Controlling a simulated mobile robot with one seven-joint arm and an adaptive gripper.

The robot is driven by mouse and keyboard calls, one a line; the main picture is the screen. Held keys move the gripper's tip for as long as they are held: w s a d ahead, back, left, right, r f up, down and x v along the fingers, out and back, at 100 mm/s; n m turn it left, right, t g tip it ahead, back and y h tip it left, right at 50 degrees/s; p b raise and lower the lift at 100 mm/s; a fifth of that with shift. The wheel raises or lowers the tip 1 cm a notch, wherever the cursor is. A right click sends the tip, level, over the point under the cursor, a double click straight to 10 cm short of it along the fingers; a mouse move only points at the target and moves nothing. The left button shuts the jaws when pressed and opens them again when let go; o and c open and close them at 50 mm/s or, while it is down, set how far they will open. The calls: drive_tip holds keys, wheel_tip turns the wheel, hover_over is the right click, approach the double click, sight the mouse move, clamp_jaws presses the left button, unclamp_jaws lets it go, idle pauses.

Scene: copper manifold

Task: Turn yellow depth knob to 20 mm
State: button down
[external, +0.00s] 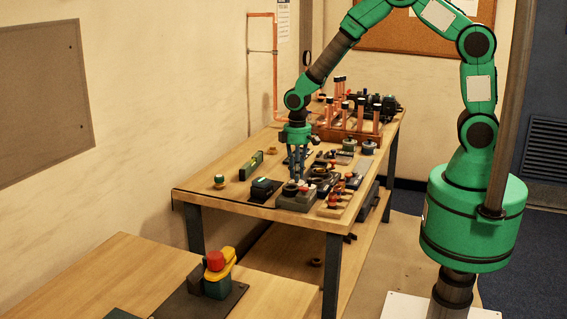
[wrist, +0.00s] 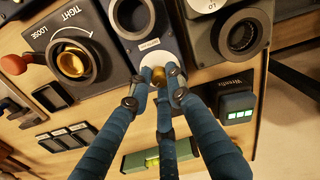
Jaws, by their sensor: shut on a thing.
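A small yellow knob (wrist: 158,75) sits at the near end of a dark device (wrist: 172,42) with a white label and a round opening. My gripper (wrist: 160,76) has its blue fingers closed around this knob, with the tips touching it. The fingertips hide much of the knob, and I cannot read any depth mark or pointer. In the external view my gripper (external: 298,180) points down at the near part of the workbench, and the knob itself is hidden or too small to tell.
In the wrist view, a TIGHT/LOOSE dial with a brass ring (wrist: 72,62) stands left, a round-holed block (wrist: 243,36) right, and a green level (wrist: 160,156) below. In the external view, copper pipes (external: 338,118) rise at the bench's back; a red button (external: 215,260) stands on the front table.

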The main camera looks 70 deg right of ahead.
drive_tip(key=m, duration=0.5)
drive_tip(key=shift+m+p, duration=0.3)
drive_tip(key=m, duration=0.5)
drive_tip(key=shift+w+m, duration=0.1)
drive_tip(key=shift+m, duration=0.3)
drive_tip(key=c, duration=1.6)
unclamp_jaws()
drive_tip(key=shift+r, duration=0.15)
wheel_tip(320, 180, up, 12)
drive_tip(key=shift+f, duration=0.1)
